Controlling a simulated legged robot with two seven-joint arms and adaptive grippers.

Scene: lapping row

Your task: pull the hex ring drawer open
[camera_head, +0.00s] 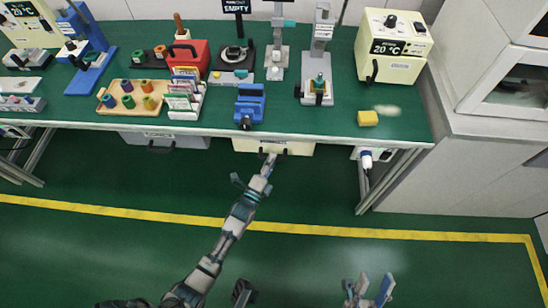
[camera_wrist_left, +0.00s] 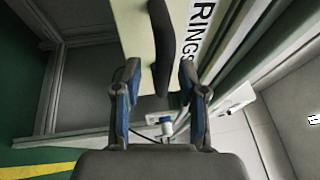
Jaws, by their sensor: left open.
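The hex ring drawer (camera_head: 300,148) is a cream front under the bench edge and looks closed. In the left wrist view its cream front (camera_wrist_left: 135,20) carries a label reading "RINGS" and a dark bar handle (camera_wrist_left: 163,45). My left gripper (camera_head: 266,160) is at the handle in the head view, hiding part of it. In the left wrist view my left gripper (camera_wrist_left: 160,85) is open, and the handle runs between its two fingers without visible contact on either side. My right gripper (camera_head: 369,288) is low at the bottom right, apart from the bench, with its fingers spread and empty.
A grey drawer (camera_head: 165,140) with a dark handle is further left under the bench (camera_head: 330,130). A white and blue item (camera_head: 367,158) hangs near the bench leg on the right. A blue vise (camera_head: 249,105) stands above the drawer. The green floor in front is clear.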

